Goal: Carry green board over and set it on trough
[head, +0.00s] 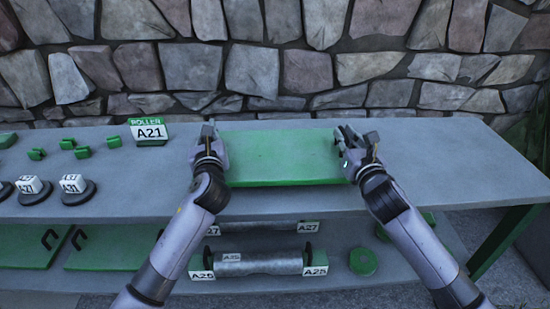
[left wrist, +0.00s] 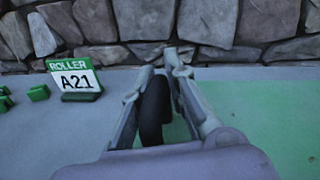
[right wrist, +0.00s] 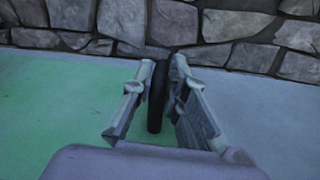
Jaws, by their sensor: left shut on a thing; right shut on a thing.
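The green board (head: 280,158) lies flat at the middle of the grey table top, between my two hands. My left gripper (head: 208,132) is shut on a black handle (left wrist: 153,112) at the board's left end. My right gripper (head: 355,138) is shut on the other black handle (right wrist: 158,98) at its right end. The board looks level; I cannot tell whether it touches the table or hangs just above it. I cannot make out a trough on the table top; if one is under the board, it is hidden.
A "ROLLER A21" sign (head: 149,131), small green blocks (head: 82,152) and tagged dark discs (head: 76,190) stand on the left. The table's right part (head: 455,165) is clear. A stone wall (head: 290,70) rises behind. The lower shelf holds a grey roller (head: 258,262) and green boards (head: 110,248).

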